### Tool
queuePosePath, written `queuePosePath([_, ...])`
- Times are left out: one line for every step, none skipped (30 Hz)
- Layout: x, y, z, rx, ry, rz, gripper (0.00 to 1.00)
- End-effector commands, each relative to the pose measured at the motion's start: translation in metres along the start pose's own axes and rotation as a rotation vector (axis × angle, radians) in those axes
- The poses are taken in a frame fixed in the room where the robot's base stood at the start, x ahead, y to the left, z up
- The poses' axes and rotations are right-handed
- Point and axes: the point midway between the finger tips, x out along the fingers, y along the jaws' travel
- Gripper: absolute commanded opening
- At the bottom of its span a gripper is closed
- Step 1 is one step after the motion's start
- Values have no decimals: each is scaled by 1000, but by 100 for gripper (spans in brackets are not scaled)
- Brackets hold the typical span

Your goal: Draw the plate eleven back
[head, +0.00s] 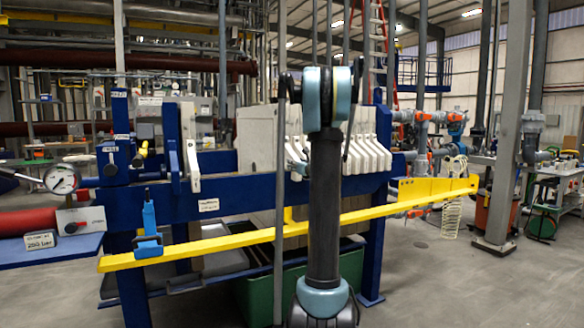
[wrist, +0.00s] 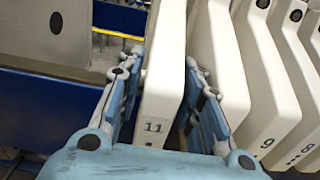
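Plate eleven (wrist: 163,85) is a cream filter plate with a black "11" low on its front edge, seen in the wrist view. My gripper (wrist: 163,62) reaches around it, with one grey-blue finger on each side. The fingers look open, with narrow gaps between the pads and the plate. The right finger stands between plate eleven and its right neighbour (wrist: 218,60), whose number is hidden. In the head view the plate pack (head: 360,152) hangs in the blue press frame, and my arm covers the gripper and the plate it straddles.
In the wrist view plates nine (wrist: 255,80) and eight (wrist: 290,75) stand to the right. A big grey plate (wrist: 45,35) is at the left, with a gap before plate eleven. In the head view a yellow bar (head: 230,236) runs across the press front.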

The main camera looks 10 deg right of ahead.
Motion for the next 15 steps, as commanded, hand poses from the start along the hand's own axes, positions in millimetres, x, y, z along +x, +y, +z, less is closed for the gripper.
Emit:
queuePosePath([8,1,0,0,0,2,33])
queuePosePath([11,1,0,0,0,2,33])
queuePosePath([16,0,0,0,0,1,33])
queuePosePath([18,0,0,0,0,0,33])
queuePosePath([21,0,0,0,0,0,33])
queuePosePath([24,0,0,0,0,0,33])
queuePosePath([25,0,0,0,0,0,33])
queuePosePath([27,0,0,0,0,0,33])
queuePosePath([28,0,0,0,0,0,33])
queuePosePath([29,0,0,0,0,0,33])
queuePosePath([29,0,0,0,0,0,33])
queuePosePath([30,0,0,0,0,0,33])
queuePosePath([30,0,0,0,0,0,33])
queuePosePath([30,0,0,0,0,0,33])
queuePosePath([30,0,0,0,0,0,33])
